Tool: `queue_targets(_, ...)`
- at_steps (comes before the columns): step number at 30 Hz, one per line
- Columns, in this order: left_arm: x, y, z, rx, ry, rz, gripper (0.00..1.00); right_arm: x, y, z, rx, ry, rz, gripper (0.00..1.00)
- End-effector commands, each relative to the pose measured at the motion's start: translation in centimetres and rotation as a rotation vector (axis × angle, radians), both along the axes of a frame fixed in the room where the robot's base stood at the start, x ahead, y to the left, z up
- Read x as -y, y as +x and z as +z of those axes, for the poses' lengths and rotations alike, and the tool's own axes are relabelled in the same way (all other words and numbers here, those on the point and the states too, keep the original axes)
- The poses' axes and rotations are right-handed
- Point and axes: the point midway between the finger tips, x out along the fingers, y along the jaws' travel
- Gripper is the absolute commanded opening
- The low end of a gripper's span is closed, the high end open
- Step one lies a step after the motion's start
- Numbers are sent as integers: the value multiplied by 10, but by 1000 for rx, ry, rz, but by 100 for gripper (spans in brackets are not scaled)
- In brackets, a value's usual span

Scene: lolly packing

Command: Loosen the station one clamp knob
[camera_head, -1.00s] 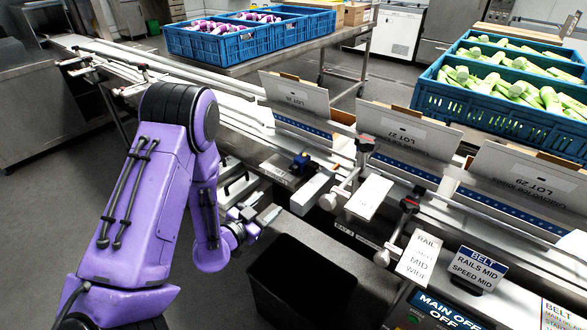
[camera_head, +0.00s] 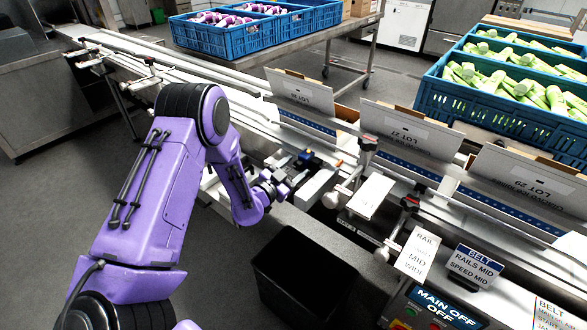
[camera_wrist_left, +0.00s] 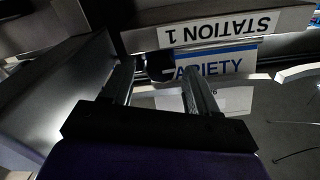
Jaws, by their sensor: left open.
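My left gripper (camera_head: 284,178) is at the near edge of the conveyor line, close to a small dark-and-blue fitting (camera_head: 306,157). In the left wrist view its two fingers (camera_wrist_left: 157,84) are apart. A dark rounded piece (camera_wrist_left: 160,66) shows between and just beyond the fingertips; it may be the station one clamp knob, but it is too dark to be sure or to tell contact. A white STATION 1 label (camera_wrist_left: 222,30) appears upside down above it. Two dark-topped clamp posts (camera_head: 367,146) (camera_head: 409,204) stand farther right along the line. My right gripper is out of view.
A black bin (camera_head: 303,272) stands below the gripper. Grey lot cartons (camera_head: 411,133) line the conveyor. A MAIN OFF panel (camera_head: 440,306) is at lower right.

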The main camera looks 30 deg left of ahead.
Motion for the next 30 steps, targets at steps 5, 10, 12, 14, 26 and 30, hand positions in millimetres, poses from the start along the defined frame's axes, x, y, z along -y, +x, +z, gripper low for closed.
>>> queue_targets(5,0,0,0,0,0,0,7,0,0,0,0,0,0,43)
queue_targets(10,0,0,0,-2,-22,0,3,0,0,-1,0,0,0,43)
queue_targets(12,0,0,-1,-7,-85,0,3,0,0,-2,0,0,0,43)
queue_targets(14,-1,0,-1,-13,-169,0,3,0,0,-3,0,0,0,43)
queue_targets(26,-2,0,0,-40,-498,-1,3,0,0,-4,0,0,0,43)
queue_targets(30,-2,0,0,-40,-496,-1,3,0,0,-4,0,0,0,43)
